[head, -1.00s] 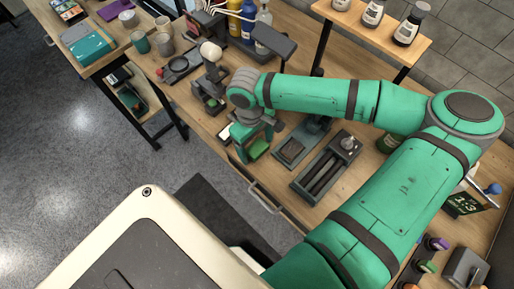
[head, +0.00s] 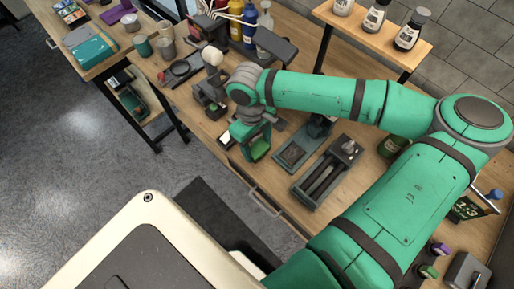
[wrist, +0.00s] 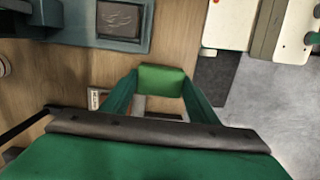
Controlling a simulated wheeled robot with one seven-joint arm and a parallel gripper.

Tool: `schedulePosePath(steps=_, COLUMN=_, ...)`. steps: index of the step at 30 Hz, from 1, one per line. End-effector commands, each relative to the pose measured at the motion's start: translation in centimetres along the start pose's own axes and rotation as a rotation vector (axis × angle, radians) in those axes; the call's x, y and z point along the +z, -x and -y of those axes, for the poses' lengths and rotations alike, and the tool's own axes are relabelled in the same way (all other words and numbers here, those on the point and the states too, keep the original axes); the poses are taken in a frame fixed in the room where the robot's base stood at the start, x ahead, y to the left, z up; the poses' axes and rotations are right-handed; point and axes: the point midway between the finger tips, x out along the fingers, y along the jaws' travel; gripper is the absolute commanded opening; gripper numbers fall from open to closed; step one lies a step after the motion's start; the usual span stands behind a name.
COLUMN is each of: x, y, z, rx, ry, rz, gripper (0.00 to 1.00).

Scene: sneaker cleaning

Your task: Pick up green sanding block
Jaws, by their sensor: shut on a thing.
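The green sanding block (wrist: 162,80) sits between the two fingertips of my gripper (wrist: 160,84) in the wrist view, with a finger on each side. In the head view the block (head: 259,149) shows below my gripper (head: 254,144), near the front edge of the wooden workbench (head: 282,190). My gripper is shut on the block. Its lower side is hidden, so how far it is above the bench is hard to tell.
A dark grey tray with slots (head: 328,172) and a square dark pad (head: 291,154) lie right of the gripper. A small stand with a white knob (head: 212,56) is at the upper left. Bottles (head: 241,22) stand at the back. A drawer handle (head: 262,200) juts from the bench front.

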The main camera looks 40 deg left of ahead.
Motion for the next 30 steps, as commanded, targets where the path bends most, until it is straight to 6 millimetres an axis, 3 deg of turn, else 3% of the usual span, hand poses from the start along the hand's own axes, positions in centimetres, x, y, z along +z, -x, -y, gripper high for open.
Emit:
schedulePosePath(steps=10, x=0.8, y=6.9, z=6.0, rx=0.001, ry=0.008, rz=-0.002, gripper=0.32)
schedulePosePath(steps=15, x=1.0, y=8.5, z=9.8, rx=0.001, ry=0.008, rz=-0.001, gripper=0.32)
schedulePosePath(steps=21, x=1.2, y=9.7, z=12.7, rx=0.001, ry=0.006, rz=0.000, gripper=0.32)
schedulePosePath(steps=30, x=1.3, y=10.3, z=14.1, rx=0.000, ry=0.001, rz=0.000, gripper=0.32)
